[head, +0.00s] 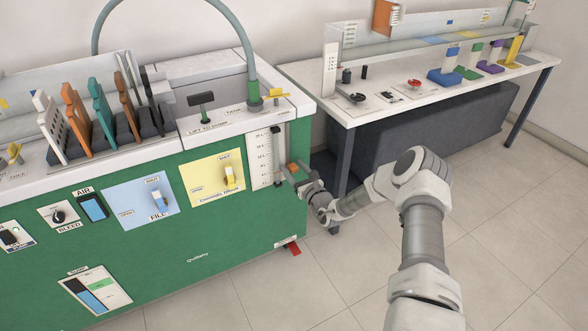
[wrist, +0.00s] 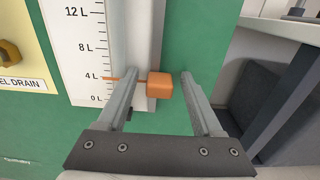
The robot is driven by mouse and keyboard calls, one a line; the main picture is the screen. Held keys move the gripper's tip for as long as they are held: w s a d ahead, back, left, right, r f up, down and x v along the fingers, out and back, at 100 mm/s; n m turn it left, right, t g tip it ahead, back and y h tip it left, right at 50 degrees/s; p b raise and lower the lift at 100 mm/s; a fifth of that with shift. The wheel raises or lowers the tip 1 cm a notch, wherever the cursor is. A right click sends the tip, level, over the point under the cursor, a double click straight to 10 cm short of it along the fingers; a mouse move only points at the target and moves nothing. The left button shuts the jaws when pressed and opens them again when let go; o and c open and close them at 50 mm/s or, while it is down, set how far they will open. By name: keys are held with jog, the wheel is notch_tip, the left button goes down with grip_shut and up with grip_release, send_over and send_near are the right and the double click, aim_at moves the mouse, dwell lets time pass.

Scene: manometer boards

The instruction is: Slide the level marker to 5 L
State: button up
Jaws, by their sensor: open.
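The level marker (wrist: 160,85) is an orange block with a thin pointer reaching left to the white level scale (wrist: 87,45). Its pointer sits at about the 4 L label. In the head view the marker (head: 294,167) is a small orange patch at the right end of the green bench front, partly hidden by my gripper. The scale (head: 260,160) stands left of it. My gripper (wrist: 162,75) is open, with one finger on each side of the marker. A gap shows at the right finger; I cannot tell whether the left finger touches.
The yellow channel drain panel (head: 213,178) with its switch is left of the scale. A white-topped side table (head: 440,85) with a leg stands close to the right of the bench. A red tab (head: 294,249) sticks out low at the bench corner. Floor in front is clear.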

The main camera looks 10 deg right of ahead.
jog(key=p+v, duration=0.5)
jog(key=v, duration=1.2)
jog(key=shift+s, duration=0.2)
